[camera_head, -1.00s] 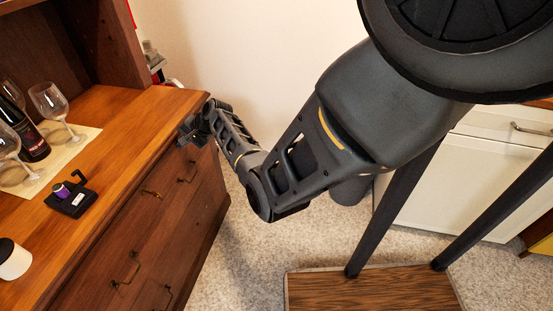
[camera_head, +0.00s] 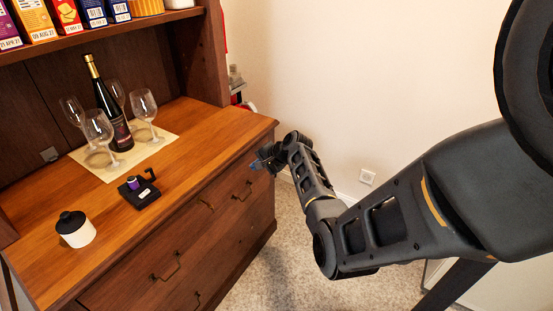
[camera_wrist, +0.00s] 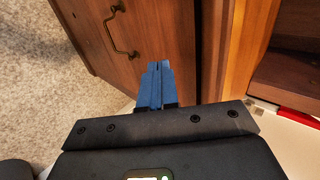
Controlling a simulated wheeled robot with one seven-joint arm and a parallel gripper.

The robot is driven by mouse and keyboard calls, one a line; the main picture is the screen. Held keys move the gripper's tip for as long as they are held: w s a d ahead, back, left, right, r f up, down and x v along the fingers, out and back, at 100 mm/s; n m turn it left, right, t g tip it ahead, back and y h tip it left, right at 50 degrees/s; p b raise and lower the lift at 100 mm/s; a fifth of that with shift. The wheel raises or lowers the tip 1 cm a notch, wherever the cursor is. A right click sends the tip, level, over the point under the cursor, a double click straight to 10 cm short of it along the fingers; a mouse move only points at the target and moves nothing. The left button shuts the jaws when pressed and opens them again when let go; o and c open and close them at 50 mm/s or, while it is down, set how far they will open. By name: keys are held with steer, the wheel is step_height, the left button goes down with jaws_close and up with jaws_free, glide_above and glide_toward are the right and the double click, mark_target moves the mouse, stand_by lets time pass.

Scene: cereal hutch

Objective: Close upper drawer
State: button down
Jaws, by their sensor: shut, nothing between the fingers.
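The wooden cabinet (camera_head: 228,238) has a stack of drawers with curved metal handles. The upper drawer (camera_head: 226,189) is just under the countertop, with a handle (camera_head: 207,205) on its front. It looks flush or nearly so; I cannot tell if a small gap is left. My gripper (camera_head: 256,164) is at the right end of the drawer front, just below the countertop edge. In the wrist view, the blue fingertips (camera_wrist: 157,68) are shut together and empty. They point at the wooden front and are touching it or very close. A drawer handle (camera_wrist: 122,34) shows left of them.
On the countertop (camera_head: 212,150) stand a wine bottle (camera_head: 112,115) and several glasses on a mat, a small black stand (camera_head: 139,191) and a white jar with a black lid (camera_head: 75,230). Boxes line the shelf above. A wall (camera_head: 330,80) is to the right; speckled floor (camera_head: 285,260) lies below.

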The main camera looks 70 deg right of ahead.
steer(key=v, duration=0.8)
steer(key=shift+s, duration=0.2)
steer(key=s+a+f+n+h, duration=0.1)
steer(key=s+a+f+n, duration=0.15)
steer(key=a, duration=0.65)
steer(key=s+a+f+n, duration=0.2)
steer(key=a+n, duration=0.1)
steer(key=a, duration=0.6)
steer(key=s+a+f+n+h, duration=0.1)
steer(key=s+a+f+n, duration=0.15)
steer(key=a, duration=0.65)
steer(key=s+a+r+n+t+y, duration=0.2)
steer(key=s+a+r+n, duration=0.4)
steer(key=a+r, duration=0.4)
steer(key=s+a+r+n+t+y, duration=0.2)
steer(key=s+a+r+n+t, duration=0.2)
steer(key=s+a+r+n, duration=0.3)
steer(key=s+a+r, duration=0.1)
steer(key=a+r, duration=0.2)
steer(key=r, duration=0.3)
steer(key=shift+s+a+r+y, duration=0.2)
steer(key=shift+s+a+y, duration=0.05)
steer(key=shift+s+y, duration=0.1)
